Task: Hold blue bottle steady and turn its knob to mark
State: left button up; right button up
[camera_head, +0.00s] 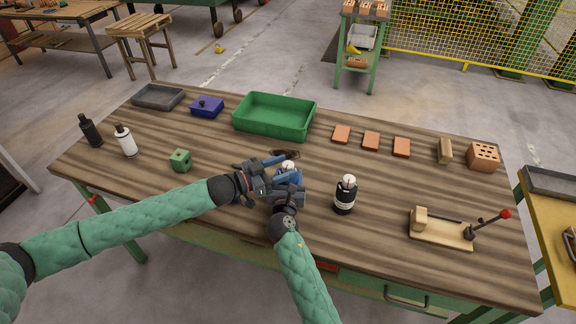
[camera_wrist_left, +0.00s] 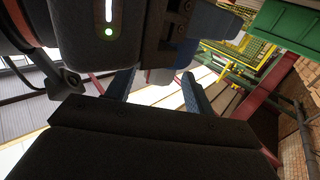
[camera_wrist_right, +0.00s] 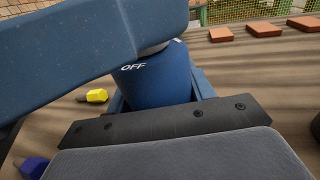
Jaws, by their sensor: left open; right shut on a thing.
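The blue bottle (camera_wrist_right: 155,80) stands upright, with a white OFF on its shoulder; in the head view it shows in part between my grippers (camera_head: 291,177). Its pale knob (camera_head: 289,165) shows at the top; its mark cannot be made out. My right gripper (camera_wrist_right: 160,95) is shut around the bottle's body, and in the head view it is low at the bottle's front (camera_head: 288,192). My left gripper (camera_head: 279,168) is open at the bottle's top, its fingers on either side of the knob. Its open fingers also show in the left wrist view (camera_wrist_left: 158,90). Contact with the knob cannot be told.
A black bottle (camera_head: 345,195) stands just right of my grippers. A green tray (camera_head: 274,134) is behind. A toggle clamp fixture (camera_head: 442,232) sits at right.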

pick_arm(q)
jog(key=shift+x, duration=1.05)
jog(key=shift+c, duration=0.4)
jog(key=c, duration=0.9)
jog(key=shift+d+r+m+g+h, duration=0.1)
jog(key=shift+m+g+h, duration=0.4)
jog(key=shift+g, duration=0.4)
jog(key=shift+w+m+g+h, duration=0.1)
jog(key=shift+m+g+h, duration=0.15)
jog(key=shift+m+g, duration=1.3)
jog(key=shift+m+g+h, duration=0.25)
jog(key=shift+m+g, duration=0.7)
jog(key=shift+g, duration=1.2)
pick_arm(e)
jog(key=shift+a, duration=0.1)
pick_arm(q)
jog(key=m+g+y, duration=0.1)
jog(key=m+g, duration=0.1)
jog(key=g, duration=0.2)
jog(key=m+g+y, duration=0.1)
jog(key=m+g, duration=0.2)
jog(key=g, duration=0.1)
jog(key=shift+m+y, duration=0.3)
jog(key=shift+g, duration=0.4)
